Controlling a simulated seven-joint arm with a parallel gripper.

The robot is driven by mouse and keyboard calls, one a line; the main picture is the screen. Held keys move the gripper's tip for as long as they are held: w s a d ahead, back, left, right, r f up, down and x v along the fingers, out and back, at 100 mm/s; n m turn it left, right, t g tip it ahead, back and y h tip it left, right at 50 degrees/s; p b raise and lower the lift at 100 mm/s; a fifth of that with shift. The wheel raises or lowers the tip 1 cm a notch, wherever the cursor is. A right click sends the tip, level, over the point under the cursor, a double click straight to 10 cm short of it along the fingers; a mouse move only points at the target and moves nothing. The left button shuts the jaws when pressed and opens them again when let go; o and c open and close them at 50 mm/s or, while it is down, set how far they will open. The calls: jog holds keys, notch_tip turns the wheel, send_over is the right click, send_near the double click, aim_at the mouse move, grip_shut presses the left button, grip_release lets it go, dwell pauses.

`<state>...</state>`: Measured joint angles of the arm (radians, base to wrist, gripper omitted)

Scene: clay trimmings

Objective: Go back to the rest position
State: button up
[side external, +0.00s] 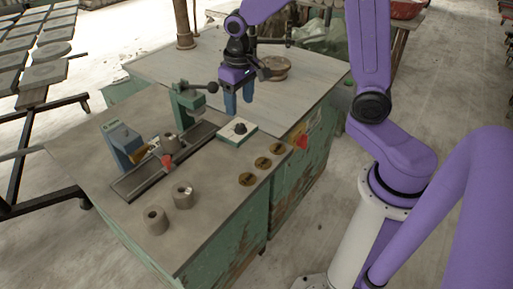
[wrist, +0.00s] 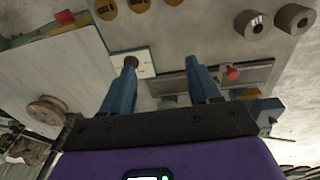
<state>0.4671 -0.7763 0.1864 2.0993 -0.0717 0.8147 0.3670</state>
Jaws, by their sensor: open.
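My gripper (side external: 238,101) hangs in the air above the bench, pointing down, near the seam between the grey top and the pale board. In the wrist view its two blue fingers (wrist: 166,80) stand well apart with nothing between them. Below and just beyond the fingers is a white-and-green square plate with a dark knob (side external: 239,128), which also shows in the wrist view (wrist: 147,71).
A green post with a lever (side external: 186,103), a blue block (side external: 121,143) and a slotted tray (side external: 128,187) stand on the bench. Grey clay cylinders (side external: 182,195) are at the front. A round wooden disc (side external: 275,68) lies on the pale board (side external: 180,68). Brass discs (side external: 262,162) line the right edge.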

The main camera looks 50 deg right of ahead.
jog(key=s+a+r+n, duration=0.1)
jog(key=s+n, duration=0.5)
jog(key=s, duration=0.6)
jog(key=s+a+r+n, duration=0.1)
jog(key=s+n, duration=0.5)
jog(key=s, duration=0.7)
jog(key=shift+s+a+r+n+y, duration=0.2)
jog(key=shift+a+r+n+y, duration=0.05)
jog(key=shift+a+n+y, duration=0.2)
